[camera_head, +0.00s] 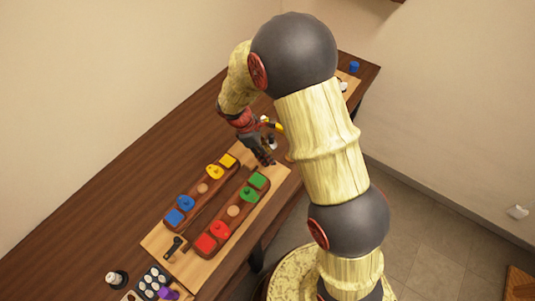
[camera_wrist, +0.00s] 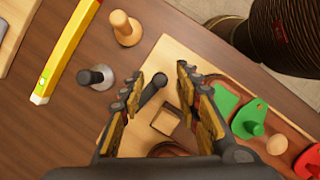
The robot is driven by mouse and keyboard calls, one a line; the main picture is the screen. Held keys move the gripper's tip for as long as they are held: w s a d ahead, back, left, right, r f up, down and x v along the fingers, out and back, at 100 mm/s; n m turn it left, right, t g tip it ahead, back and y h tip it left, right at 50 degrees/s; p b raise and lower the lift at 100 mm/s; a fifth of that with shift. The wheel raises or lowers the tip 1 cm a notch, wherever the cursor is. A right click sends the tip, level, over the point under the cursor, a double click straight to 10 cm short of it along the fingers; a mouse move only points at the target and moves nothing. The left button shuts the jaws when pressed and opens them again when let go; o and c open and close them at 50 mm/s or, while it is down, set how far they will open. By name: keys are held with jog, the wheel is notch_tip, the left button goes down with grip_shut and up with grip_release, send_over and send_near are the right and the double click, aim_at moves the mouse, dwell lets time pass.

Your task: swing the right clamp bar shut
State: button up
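My gripper (camera_wrist: 160,80) is open, its two fingers apart, over the end of the pale fixture board (camera_wrist: 177,50). A short black bar (camera_wrist: 150,90), which looks like the right clamp bar, lies slantwise between the fingers in the wrist view, nearer the left finger. I cannot tell whether a finger touches it. A square wooden block (camera_wrist: 166,121) is just below it. In the head view my gripper (camera_head: 264,153) is at the board's far end and hides that bar. Another black clamp bar (camera_head: 173,246) shows at the near end of the board (camera_head: 200,267).
Two wooden rails carry blue (camera_head: 174,217), yellow (camera_head: 229,160), green (camera_head: 258,180) and red (camera_head: 206,243) pieces. A wooden peg (camera_wrist: 125,30), a black-topped post (camera_wrist: 98,77) and a yellow bar (camera_wrist: 68,45) lie beyond the board. The left table strip is clear.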

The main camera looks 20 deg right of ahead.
jog(key=shift+c, duration=0.7)
grip_shut()
jog(key=shift+a+r+m, duration=0.1)
jog(key=shift+m, duration=0.2)
jog(key=m+p, duration=0.1)
jog(key=a+m+g+p, duration=0.1)
jog(key=shift+s+a+m+y, duration=0.1)
jog(key=shift+s+m+y, duration=0.05)
jog(key=shift+m+y, duration=0.15)
jog(key=m+p, duration=0.1)
jog(key=a+m+g+y, duration=0.1)
jog(key=m, duration=0.1)
jog(key=shift+a+m+p, duration=0.25)
jog(key=shift+m+p, duration=0.05)
jog(key=shift+p, duration=0.05)
jog(key=m, duration=0.1)
jog(key=a+m+y+p, duration=0.1)
jog(key=m, duration=0.1)
jog(key=w+a+m+g+y, duration=0.1)
jog(key=m, duration=0.1)
jog(key=shift+w, duration=0.1)
jog(key=shift+w+a+m+y+p, duration=0.25)
jog(key=shift+w+a+m+y, duration=0.1)
jog(key=shift+m, duration=0.65)
jog(key=shift+w+a+m+y+p, duration=0.25)
jog(key=shift+m+y, duration=0.1)
jog(key=shift+m, duration=0.65)
